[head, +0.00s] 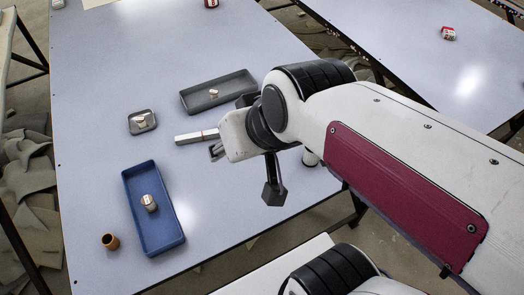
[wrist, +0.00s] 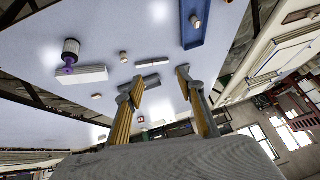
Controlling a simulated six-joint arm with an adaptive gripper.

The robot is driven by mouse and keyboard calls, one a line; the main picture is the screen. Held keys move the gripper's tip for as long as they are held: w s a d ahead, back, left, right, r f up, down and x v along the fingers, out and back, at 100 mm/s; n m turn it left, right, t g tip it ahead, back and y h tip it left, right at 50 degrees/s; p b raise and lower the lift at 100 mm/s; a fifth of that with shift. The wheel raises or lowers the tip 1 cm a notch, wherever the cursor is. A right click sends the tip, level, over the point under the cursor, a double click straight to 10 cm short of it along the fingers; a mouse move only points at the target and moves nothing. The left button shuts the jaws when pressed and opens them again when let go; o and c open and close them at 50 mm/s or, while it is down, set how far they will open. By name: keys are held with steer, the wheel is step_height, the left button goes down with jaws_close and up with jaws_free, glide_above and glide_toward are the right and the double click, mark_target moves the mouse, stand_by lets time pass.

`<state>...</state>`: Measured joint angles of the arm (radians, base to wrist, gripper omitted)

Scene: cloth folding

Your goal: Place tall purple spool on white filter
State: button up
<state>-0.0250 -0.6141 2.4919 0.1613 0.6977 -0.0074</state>
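A small purple piece (wrist: 66,70) shows at the left of the wrist view, against a dark-and-white cylinder (wrist: 71,47); I cannot tell whether they are one spool. A white block (wrist: 83,75) lies beside it and may be the filter. In the head view, a pale cylinder (head: 310,158) is partly hidden behind my arm; no purple shows there. In the head view, my gripper (head: 216,151) is mostly hidden by my wrist.
A blue tray (head: 133,185) holds a small spool-like item (head: 149,202). A brown cup (head: 110,241) stands left of it. A grey dish (head: 131,131) and a dark tray (head: 189,107) each hold small items. A white bar (head: 190,137) lies near my gripper. The table's left side has free room.

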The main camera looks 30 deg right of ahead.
steer(key=s+d+h, duration=0.1)
steer(key=s+d, duration=0.2)
steer(key=s, duration=0.2)
steer(key=shift+s+d+n+g, duration=0.2)
steer(key=shift+s+n+g, duration=0.1)
steer(key=shift+n+g, duration=0.1)
stand_by(0.9)
